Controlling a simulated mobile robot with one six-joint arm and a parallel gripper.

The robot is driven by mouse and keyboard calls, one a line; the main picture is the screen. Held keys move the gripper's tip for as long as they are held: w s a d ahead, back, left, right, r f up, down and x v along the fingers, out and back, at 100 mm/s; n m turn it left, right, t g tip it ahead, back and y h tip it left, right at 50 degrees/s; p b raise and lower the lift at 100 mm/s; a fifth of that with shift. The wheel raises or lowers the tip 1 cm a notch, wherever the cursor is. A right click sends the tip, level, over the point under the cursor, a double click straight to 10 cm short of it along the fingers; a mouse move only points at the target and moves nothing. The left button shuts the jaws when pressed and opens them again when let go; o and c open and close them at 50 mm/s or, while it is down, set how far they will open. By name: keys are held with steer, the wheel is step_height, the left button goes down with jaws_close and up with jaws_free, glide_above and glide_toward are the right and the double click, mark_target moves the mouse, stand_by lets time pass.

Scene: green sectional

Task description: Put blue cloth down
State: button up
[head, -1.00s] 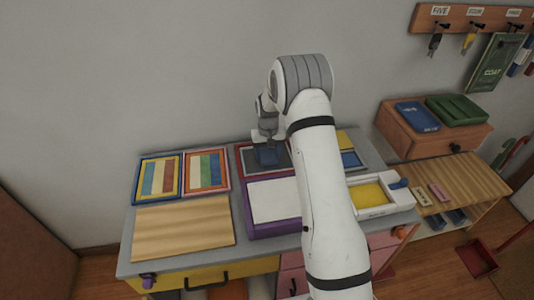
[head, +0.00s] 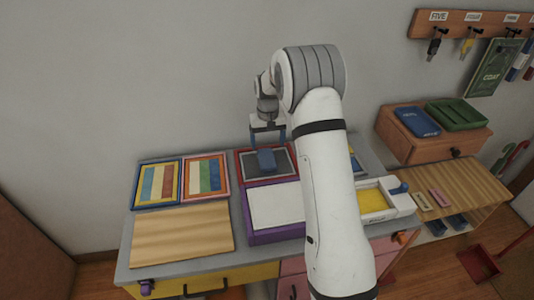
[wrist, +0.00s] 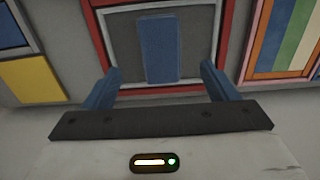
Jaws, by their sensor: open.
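The blue cloth (head: 266,161) is a small folded blue block lying on the dark grey panel of a red-framed tray (head: 242,166) at the back of the table. It also shows in the wrist view (wrist: 159,48), inside the red frame and between my fingers in the picture. My gripper (head: 268,138) hangs above the cloth with its two blue fingers spread apart. In the wrist view my gripper (wrist: 159,85) is open and empty, apart from the cloth. My arm hides part of the tray's right side in the head view.
A purple box with a white top (head: 274,204) is in front. A wooden board (head: 180,234) lies at front left. A white tray with yellow inside (head: 371,199) is at the right. The wall is close behind.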

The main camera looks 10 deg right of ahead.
steer(key=s+r+t, duration=0.1)
steer(key=s+r, duration=1.6)
steer(key=s+t, duration=0.1)
steer(key=s, duration=1.9)
steer(key=shift+f+t, duration=0.3)
steer(key=shift+t, duration=0.1)
steer(key=shift+o, duration=0.2)
